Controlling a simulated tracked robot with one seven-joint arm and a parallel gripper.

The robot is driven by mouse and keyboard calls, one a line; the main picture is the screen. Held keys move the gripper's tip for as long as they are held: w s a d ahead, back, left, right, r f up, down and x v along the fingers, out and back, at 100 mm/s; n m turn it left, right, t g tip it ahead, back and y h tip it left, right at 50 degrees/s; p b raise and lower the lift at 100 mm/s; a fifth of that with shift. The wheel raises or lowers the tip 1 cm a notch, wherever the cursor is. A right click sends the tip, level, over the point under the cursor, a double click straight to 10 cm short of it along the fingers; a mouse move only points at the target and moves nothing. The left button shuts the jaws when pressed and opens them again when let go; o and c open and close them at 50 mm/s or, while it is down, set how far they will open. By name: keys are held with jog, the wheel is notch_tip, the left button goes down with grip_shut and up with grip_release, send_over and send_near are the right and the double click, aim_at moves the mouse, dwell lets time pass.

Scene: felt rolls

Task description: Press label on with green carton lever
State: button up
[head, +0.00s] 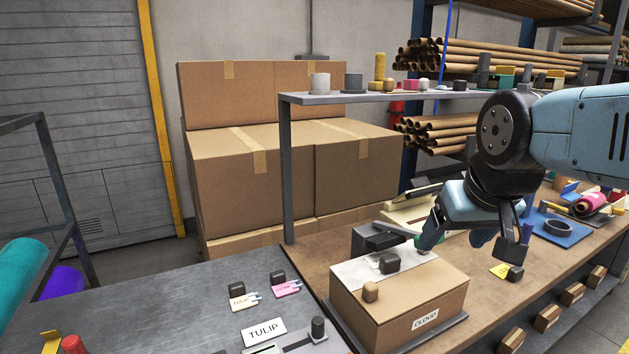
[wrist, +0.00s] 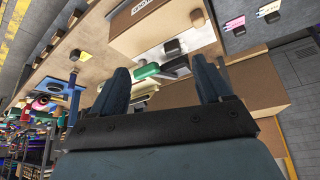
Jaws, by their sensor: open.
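A brown carton (head: 400,312) with a CLOUD label (head: 425,319) on its front stands on the wooden bench. A pale sheet (head: 352,272) lies on its top, with a black block (head: 389,262) and a brown block (head: 370,292) there. Behind the carton is a dark device (head: 372,240). A green lever end (head: 421,243) shows beside my gripper's near finger; in the wrist view the green lever (wrist: 147,71) lies between the fingers, nearer the left one. My gripper (head: 456,241) is open, with the lever not clamped. Contact with the lever cannot be told.
A grey table (head: 190,318) at the left holds a TULIP tag (head: 242,301), a pink tag (head: 286,289) and a TULIP card (head: 264,331). A grey shelf (head: 350,97) rises behind the carton. A blue tray (head: 560,229) and a yellow tag (head: 501,271) lie right of my gripper.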

jog(key=shift+o, duration=1.9)
jog(key=shift+w+r, duration=0.2)
jog(key=shift+w, duration=0.15)
jog(key=w+d+r+n+g, duration=0.1)
jog(key=w+d+n+g, duration=0.15)
jog(key=w, duration=0.65)
jog(key=w+d+n+g, duration=0.2)
jog(key=w+d+g, duration=0.15)
jog(key=w, duration=0.55)
notch_tip(320, 180, down, 14)
jog(key=shift+w+r, duration=0.1)
jog(key=shift+r, duration=0.15)
